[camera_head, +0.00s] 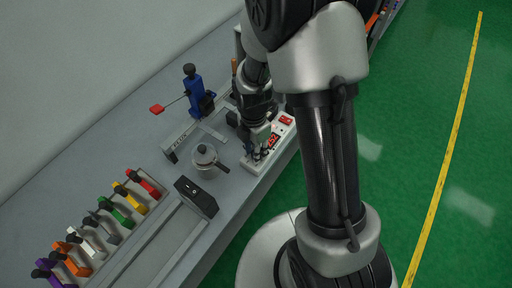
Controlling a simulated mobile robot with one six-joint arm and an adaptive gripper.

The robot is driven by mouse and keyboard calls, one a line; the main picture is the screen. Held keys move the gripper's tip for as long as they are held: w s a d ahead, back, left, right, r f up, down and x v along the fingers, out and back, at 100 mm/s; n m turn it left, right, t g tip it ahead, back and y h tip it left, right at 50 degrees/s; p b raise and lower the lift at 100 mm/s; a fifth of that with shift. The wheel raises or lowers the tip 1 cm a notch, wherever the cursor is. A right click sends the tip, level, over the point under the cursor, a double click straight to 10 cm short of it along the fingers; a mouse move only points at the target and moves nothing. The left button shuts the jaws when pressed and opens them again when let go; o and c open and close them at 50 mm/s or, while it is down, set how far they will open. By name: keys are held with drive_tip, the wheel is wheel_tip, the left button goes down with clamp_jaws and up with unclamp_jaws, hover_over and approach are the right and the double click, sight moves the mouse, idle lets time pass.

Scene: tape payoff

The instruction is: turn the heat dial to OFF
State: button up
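A white control box (250,166) lies along the front edge of the grey bench, near the middle of the picture. It has a red lit display (272,142) and a red switch (286,120). The display digits are too small to read surely. My gripper (258,153) points down over the near end of the box, at or just above its top face. The heat dial cannot be made out; my gripper covers that part of the box. Whether the fingers are open or shut on the dial is too small to tell.
A small lidded metal pot (207,158) with a dark handle stands left of the box. A black switch box (197,197) sits nearer. A blue stand (192,90) with a red-ended lever is behind. Several coloured clamps (111,213) line the bench at left.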

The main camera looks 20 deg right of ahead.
drive_tip(key=shift+n, duration=0.6)
drive_tip(key=o, duration=1.1)
drive_tip(key=r, duration=1.2)
drive_tip(key=shift+w+a, duration=0.2)
drive_tip(key=shift+w, duration=0.1)
